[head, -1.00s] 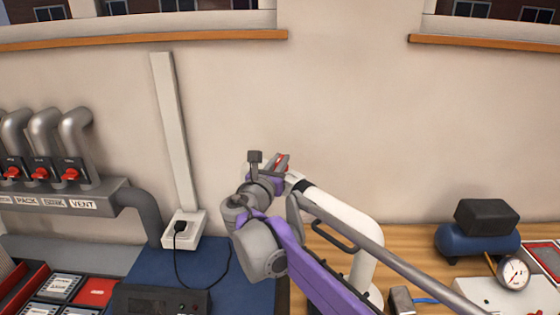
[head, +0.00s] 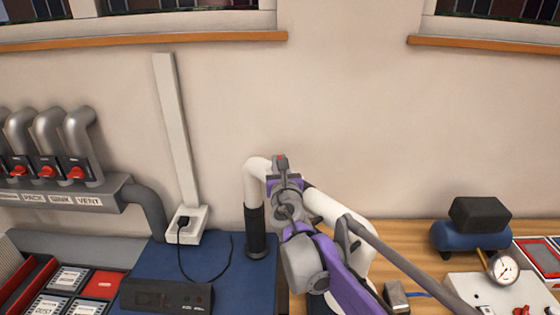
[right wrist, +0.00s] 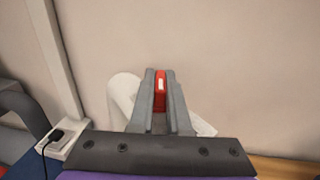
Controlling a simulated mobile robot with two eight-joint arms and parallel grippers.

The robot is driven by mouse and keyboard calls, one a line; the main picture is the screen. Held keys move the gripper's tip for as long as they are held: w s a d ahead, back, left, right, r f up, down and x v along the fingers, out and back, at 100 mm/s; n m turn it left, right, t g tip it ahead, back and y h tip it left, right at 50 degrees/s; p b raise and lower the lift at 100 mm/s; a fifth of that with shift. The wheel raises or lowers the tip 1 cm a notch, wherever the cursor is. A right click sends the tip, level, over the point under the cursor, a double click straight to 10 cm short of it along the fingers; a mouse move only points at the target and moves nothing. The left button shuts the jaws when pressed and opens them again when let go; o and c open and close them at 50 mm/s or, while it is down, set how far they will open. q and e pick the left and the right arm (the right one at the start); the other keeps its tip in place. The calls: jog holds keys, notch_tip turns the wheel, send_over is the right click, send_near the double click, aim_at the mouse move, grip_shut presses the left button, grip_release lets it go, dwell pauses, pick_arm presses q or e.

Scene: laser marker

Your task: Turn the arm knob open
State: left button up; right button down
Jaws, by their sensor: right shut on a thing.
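The arm knob is red with a white mark (right wrist: 161,88). It sits between the two grey fingers of my right gripper (right wrist: 160,100), which is shut on it. In the head view only a little red of the knob (head: 281,158) shows at the fingertips of my right gripper (head: 281,166). The knob is at the white extraction arm (head: 328,208), whose bend and black nozzle (head: 256,232) stand to the left of my gripper. The knob's mount is hidden behind the fingers. My left gripper is not in view.
Red-handled valves (head: 46,171) on grey pipes are at the left wall. A power socket with a cable (head: 186,224) and a dark control box (head: 166,296) are left of the nozzle. A blue compressor (head: 470,238) and gauge (head: 503,268) stand at the right.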

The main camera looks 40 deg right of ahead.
jog(key=c, duration=0.9)
grip_release()
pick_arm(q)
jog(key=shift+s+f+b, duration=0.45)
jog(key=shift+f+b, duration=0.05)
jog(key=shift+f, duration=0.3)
pick_arm(e)
jog(key=v, duration=1.1)
jog(key=shift+w, duration=0.1)
